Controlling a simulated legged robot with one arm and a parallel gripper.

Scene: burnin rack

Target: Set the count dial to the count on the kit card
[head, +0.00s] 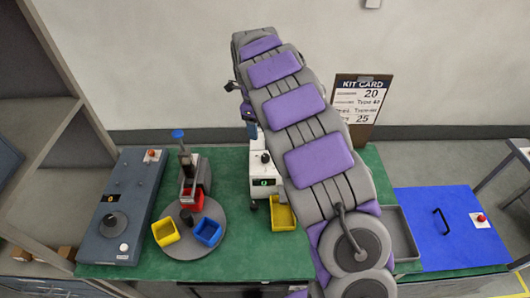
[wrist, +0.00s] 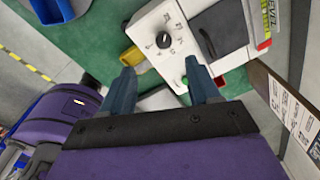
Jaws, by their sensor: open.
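The kit card (head: 360,98) stands upright at the back of the green bench. A white machine (head: 262,180) has a black knob (head: 265,157) and a small green-lit display. In the wrist view the same knob (wrist: 163,40), ringed by small marks, is on the white panel beyond my fingers. My gripper (wrist: 160,85) is open and empty, apart from the knob. The kit card (wrist: 290,105) is also at the right of the wrist view, slanted. My arm hides part of the machine.
A grey console (head: 122,210) with a large dark knob stands on the left. A round turntable (head: 190,240) carries red, yellow and blue bins. A yellow tray (head: 283,213) sits before the machine. A grey tray (head: 402,235) and a blue panel (head: 430,225) are right.

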